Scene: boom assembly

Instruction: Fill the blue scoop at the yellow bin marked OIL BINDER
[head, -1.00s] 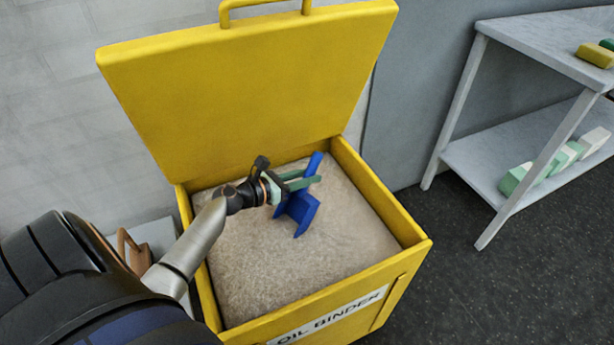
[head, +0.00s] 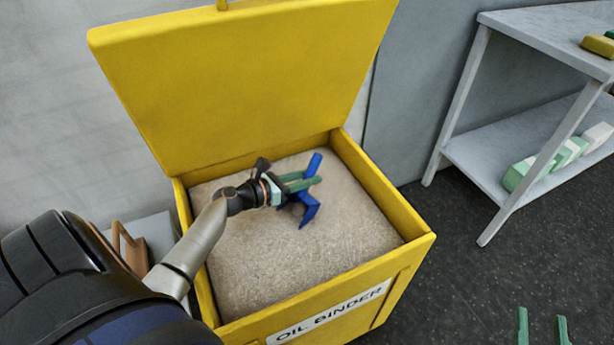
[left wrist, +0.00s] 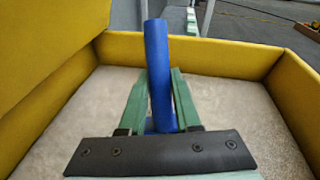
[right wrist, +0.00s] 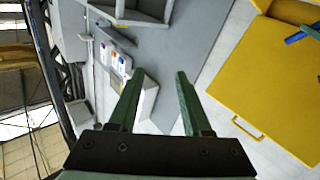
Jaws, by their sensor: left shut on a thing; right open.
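The yellow bin (head: 404,224) marked OIL BINDER stands with its lid raised, filled with pale grey-beige granules (head: 345,235). My left gripper (head: 304,183) is inside the bin opening, shut on the handle of the blue scoop (head: 309,212). In the left wrist view the blue handle (left wrist: 158,70) stands between the two green fingers. The scoop's bowl is low at the granules, partly hidden by the gripper; I cannot tell whether it holds any. My right gripper (head: 543,328) is open and empty over the dark floor, right of the bin; its fingers also show in the right wrist view (right wrist: 158,95).
A grey shelf table (head: 550,40) stands at the right, with yellow and green items on top and several pale green and white blocks (head: 560,155) below. A brown open-framed object (head: 130,248) sits left of the bin. Dark floor lies clear between bin and table.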

